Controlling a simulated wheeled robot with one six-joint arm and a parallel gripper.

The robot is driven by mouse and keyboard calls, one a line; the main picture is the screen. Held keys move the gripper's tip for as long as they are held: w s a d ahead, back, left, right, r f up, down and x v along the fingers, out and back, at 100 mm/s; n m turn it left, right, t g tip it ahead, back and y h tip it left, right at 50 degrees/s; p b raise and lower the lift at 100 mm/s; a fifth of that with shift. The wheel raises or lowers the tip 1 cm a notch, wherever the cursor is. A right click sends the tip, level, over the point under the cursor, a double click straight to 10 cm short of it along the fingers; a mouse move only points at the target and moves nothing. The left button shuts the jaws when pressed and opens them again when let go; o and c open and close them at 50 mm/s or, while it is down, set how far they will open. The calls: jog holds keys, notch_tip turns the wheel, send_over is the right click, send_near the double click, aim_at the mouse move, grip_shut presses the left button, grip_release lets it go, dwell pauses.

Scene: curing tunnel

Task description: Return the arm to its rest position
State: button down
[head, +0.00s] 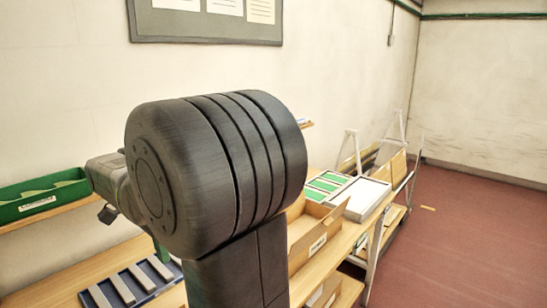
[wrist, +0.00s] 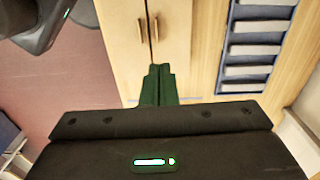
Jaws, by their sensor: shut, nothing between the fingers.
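My gripper (wrist: 157,84) shows in the wrist view with its two dark green fingers together and nothing between them. It points toward a pale wooden surface with two handles and is clear of it as far as I can see. In the head view my arm's thick dark joint and link fill the middle and hide much of the bench. The gripper is mostly hidden behind them there.
A blue tray (head: 130,286) of grey bars lies on the bench and also shows in the wrist view (wrist: 224,45). A green bin (head: 42,196) is at left. A cardboard box (head: 311,232) and a white-topped tray (head: 361,197) stand right. Red floor (head: 470,235) is open at right.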

jog(key=shift+s+d+f+n+t+y+b, duration=0.15)
jog(key=shift+f+n+t+y+b, duration=0.25)
jog(key=shift+f+b, duration=0.55)
jog(key=shift+r, duration=0.2)
jog(key=shift+d, duration=0.15)
